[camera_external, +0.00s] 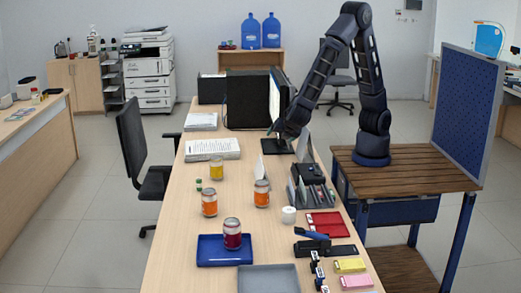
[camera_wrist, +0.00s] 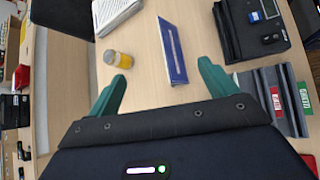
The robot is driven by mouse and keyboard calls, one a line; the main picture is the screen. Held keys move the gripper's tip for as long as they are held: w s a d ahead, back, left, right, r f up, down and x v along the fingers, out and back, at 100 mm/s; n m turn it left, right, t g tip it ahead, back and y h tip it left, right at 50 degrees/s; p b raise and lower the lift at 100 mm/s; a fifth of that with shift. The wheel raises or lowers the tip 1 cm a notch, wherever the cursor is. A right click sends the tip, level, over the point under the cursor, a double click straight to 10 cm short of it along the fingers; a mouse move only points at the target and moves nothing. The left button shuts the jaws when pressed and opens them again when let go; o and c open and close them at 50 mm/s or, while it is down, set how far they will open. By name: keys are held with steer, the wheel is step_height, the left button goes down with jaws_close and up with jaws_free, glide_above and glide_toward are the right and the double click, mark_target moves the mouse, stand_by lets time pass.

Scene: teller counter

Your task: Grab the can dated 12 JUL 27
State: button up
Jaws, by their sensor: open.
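Several cans stand on the counter in the external view: a yellow can (camera_external: 216,170), an orange can (camera_external: 209,203), another orange can (camera_external: 261,194) and a dark red-purple can (camera_external: 232,234) on a blue tray (camera_external: 208,250). No date is legible on any of them. The wrist view shows a yellow can (camera_wrist: 119,60) beyond the left fingertip, apart from it. My gripper (camera_external: 282,135) is over the far part of the counter, beyond the cans. Its teal fingers are spread and empty in the wrist view (camera_wrist: 162,72).
A blue sign (camera_wrist: 172,50) stands between the fingers in the wrist view. The monitor (camera_external: 276,95) is close to the gripper. Paper stacks (camera_external: 212,149), a dark organizer (camera_external: 312,183), a red tray (camera_external: 328,224) and a grey tray (camera_external: 268,279) are on the counter.

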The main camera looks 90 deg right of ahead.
steer(key=w+a+f+n+t+h, duration=0.1)
steer(key=w+a+f+n+t, duration=0.15)
steer(key=a+f+n, duration=0.4)
steer(key=n+t, duration=0.4)
glide_toward(262, 192)
steer(key=d, duration=0.3)
steer(key=shift+y, duration=0.3)
steer(key=shift+s+f+x, duration=0.15)
steer(key=shift+f+x, duration=0.05)
steer(key=shift+x, duration=1.6)
steer(key=shift+s+f+x, duration=0.1)
steer(key=shift+f+x, duration=0.15)
steer(key=shift+x, duration=1.55)
steer(key=shift+s+f+x, duration=0.15)
steer(key=shift+f+x, duration=0.05)
steer(key=shift+x, duration=1.65)
steer(key=c, duration=1.3)
